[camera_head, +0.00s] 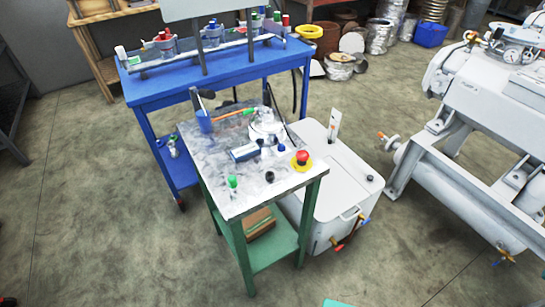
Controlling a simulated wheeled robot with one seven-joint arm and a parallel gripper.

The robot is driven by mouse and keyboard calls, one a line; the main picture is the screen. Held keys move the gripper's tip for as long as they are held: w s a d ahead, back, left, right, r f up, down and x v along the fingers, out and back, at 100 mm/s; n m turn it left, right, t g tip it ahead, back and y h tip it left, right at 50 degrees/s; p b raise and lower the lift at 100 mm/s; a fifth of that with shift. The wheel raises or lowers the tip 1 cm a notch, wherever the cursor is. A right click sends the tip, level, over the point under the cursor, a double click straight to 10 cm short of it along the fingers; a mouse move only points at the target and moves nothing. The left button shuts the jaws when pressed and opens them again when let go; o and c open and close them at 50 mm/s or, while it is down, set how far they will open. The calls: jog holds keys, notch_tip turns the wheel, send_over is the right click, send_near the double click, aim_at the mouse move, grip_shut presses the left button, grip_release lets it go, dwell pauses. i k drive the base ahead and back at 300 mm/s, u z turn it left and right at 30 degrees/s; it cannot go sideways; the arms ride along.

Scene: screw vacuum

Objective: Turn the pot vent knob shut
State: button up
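A small silver pot-like vessel (266,128) stands toward the back right of a small green-legged table (200,165) in the head view. It has fittings on top, but they are too small for me to tell which is the vent knob or how it is turned. A blue and white block-shaped item (244,152) lies just in front of it. A red button on a yellow base (301,160) sits at the table's right edge. My gripper is not in view.
A dark round piece (270,176) and a green-capped item (233,182) stand near the table's front. A blue cup (204,122) is at its back left. A white box-like unit (335,195) stands close on the right, a blue bench (150,88) behind. Floor in front is clear.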

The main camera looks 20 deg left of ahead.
aim_at(281, 148)
jog(key=u, duration=0.5)
jog(key=i, duration=1.05)
jog(key=z, duration=0.6)
